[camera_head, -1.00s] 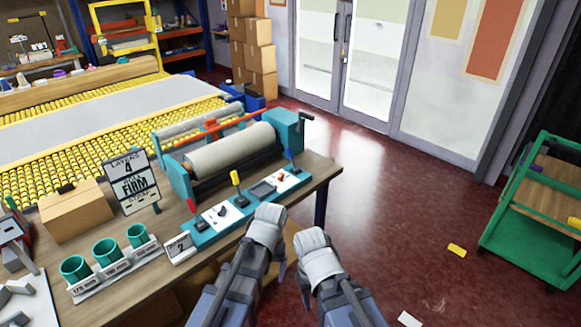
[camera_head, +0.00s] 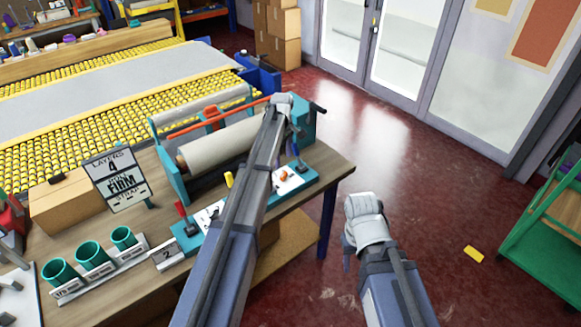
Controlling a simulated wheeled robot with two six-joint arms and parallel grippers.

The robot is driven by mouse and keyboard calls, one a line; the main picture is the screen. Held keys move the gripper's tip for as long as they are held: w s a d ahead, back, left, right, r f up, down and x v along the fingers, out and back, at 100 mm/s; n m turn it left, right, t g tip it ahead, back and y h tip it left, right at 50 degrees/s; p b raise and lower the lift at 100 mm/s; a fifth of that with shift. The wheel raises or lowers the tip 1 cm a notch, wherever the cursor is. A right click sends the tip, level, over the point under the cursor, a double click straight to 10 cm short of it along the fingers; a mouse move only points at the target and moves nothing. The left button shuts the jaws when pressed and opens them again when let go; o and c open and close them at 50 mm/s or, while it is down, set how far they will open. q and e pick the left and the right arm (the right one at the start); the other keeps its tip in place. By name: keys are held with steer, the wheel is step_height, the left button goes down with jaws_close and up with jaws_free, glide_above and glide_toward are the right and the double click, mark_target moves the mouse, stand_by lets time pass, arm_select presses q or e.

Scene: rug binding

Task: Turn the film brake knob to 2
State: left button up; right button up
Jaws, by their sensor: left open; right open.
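The teal wrapping machine stands on the workbench, with a control strip along its front edge. On the strip are a red lever (camera_head: 181,211), a yellow lever (camera_head: 228,180), a small orange knob (camera_head: 284,175) on a white plate and a blue lever (camera_head: 296,152). Which control is the film brake knob cannot be read; my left arm covers the middle of the strip. My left gripper (camera_head: 287,112) is open, reaching over the strip near the right end of the film roll (camera_head: 212,146). My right gripper (camera_head: 352,232) is open and empty, over the floor right of the workbench.
A card marked 2 (camera_head: 166,255) and several teal cups (camera_head: 92,254) are at the front. A cardboard box (camera_head: 68,205) is behind.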

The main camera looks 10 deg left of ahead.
mark_target(283, 174)
arm_select(q)
steer(key=shift+s+f, duration=0.1)
steer(key=shift+s, duration=0.1)
steer(key=shift+w+f+b, duration=0.1)
steer(key=shift+f+b, duration=0.6)
steer(key=shift+b, duration=0.15)
step_height(283, 174, down, 6)
steer(key=b, duration=0.6)
steer(key=shift+c, duration=0.3)
jaws_close()
